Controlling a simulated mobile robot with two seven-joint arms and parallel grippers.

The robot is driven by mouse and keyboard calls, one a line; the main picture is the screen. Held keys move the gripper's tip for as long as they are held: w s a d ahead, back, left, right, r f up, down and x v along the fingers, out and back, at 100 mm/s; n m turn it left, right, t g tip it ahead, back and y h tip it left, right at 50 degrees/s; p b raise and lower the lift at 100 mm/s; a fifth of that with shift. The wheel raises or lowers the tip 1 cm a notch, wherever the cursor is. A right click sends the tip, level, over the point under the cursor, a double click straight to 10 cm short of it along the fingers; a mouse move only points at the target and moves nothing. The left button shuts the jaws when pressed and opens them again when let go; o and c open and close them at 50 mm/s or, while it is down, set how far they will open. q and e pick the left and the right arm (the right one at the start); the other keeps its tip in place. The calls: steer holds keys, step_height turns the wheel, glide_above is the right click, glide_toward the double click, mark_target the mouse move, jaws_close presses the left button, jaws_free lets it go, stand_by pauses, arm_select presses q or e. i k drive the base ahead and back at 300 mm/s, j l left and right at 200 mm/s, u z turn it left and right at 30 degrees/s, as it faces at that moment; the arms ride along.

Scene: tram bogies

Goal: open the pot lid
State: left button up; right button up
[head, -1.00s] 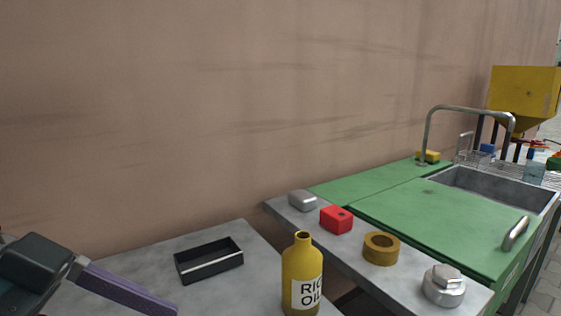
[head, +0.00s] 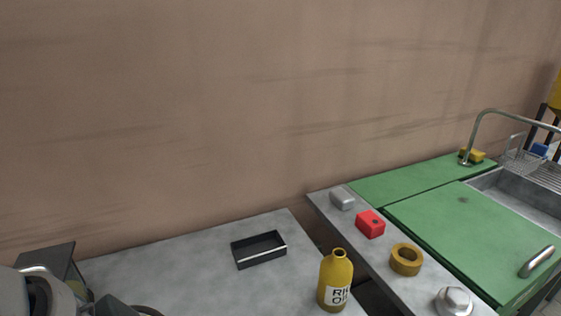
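A small round silver metal pot (head: 455,303) stands at the near right end of the grey bench strip, partly cut off by the bottom edge. Its lid (head: 457,296) has a raised bar on top and appears to sit closed on it. Parts of my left arm show at the lower left, far from the pot, but no fingertips can be made out. My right gripper is not in view.
A yellow bottle (head: 335,281) and a black open tray (head: 259,250) are on the grey table (head: 180,272). Green covers (head: 470,235) and a sink (head: 520,198) are at right.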

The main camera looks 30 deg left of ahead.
mark_target(55, 259)
steer(key=l+u, duration=0.15)
steer(key=u, duration=0.35)
steer(key=k+l+u, duration=0.1)
steer(key=u, duration=0.4)
steer(key=k+l+u, duration=0.1)
steer(key=u, duration=0.35)
steer(key=k+u, duration=0.1)
steer(key=u, duration=0.4)
steer(key=k+l+u, duration=0.1)
steer(key=u, duration=0.4)
